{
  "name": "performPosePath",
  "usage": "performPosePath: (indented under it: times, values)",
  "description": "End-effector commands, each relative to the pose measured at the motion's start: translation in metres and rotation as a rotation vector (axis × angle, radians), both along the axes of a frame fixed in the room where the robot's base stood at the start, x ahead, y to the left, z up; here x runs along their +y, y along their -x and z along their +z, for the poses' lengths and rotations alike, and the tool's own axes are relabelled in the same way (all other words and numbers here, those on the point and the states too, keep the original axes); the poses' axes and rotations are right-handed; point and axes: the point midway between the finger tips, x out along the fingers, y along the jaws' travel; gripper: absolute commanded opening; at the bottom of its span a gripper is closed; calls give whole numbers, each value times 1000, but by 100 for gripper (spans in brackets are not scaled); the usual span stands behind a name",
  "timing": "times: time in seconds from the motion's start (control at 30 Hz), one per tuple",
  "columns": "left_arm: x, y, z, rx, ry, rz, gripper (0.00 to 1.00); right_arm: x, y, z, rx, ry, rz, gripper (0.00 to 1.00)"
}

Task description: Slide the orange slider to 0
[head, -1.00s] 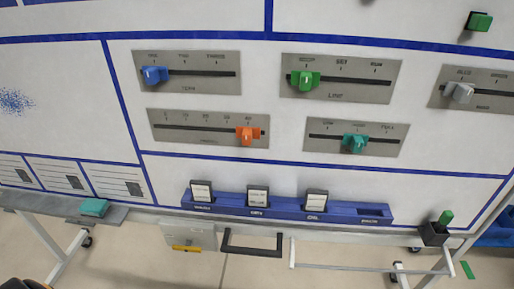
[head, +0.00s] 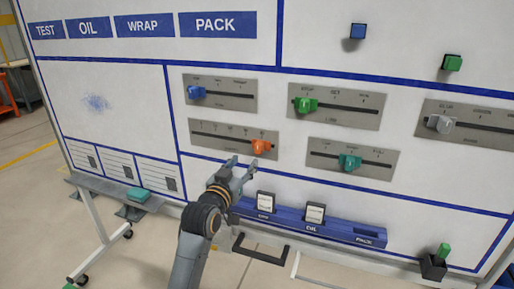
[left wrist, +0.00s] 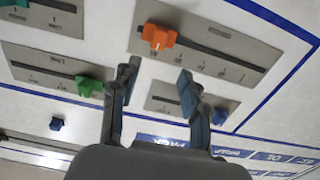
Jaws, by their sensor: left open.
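The orange slider (head: 262,147) sits near the right end of the slot in its grey scale plate (head: 212,134), in the lower left of the group of plates on the board. The scale marks are too small to read. In the left wrist view, which is turned over, the orange slider (left wrist: 158,37) is near the plate's left end. My left gripper (head: 244,165) is open and empty, just below and left of the slider and apart from it. Its two spread fingers (left wrist: 157,85) also show in the left wrist view. My right gripper is not in view.
Other plates carry a blue slider (head: 196,92), a green slider (head: 306,104), a teal slider (head: 349,162) and a grey slider (head: 439,124). A blue rack (head: 335,227) with white cards runs below, partly hidden by my left arm. The board left of the plates is flat.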

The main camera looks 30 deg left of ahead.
Motion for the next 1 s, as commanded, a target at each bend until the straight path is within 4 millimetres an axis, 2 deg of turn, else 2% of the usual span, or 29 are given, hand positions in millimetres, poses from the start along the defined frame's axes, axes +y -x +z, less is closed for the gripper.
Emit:
performPosePath:
  times: [0.1,0.3,0.5,0.7,0.97,1.0]
  values:
    - [6,-27,4,1,1,-1,45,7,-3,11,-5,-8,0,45]
    - [15,-67,3,1,1,-2,45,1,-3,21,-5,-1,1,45]
    - [22,-94,1,1,-1,-1,45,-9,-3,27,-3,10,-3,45]
    - [25,-105,0,1,-1,-1,45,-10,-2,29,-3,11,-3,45]
    - [25,-106,-1,0,-1,-1,45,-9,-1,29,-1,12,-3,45]
    - [25,-106,-1,0,-1,-1,41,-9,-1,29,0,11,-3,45]
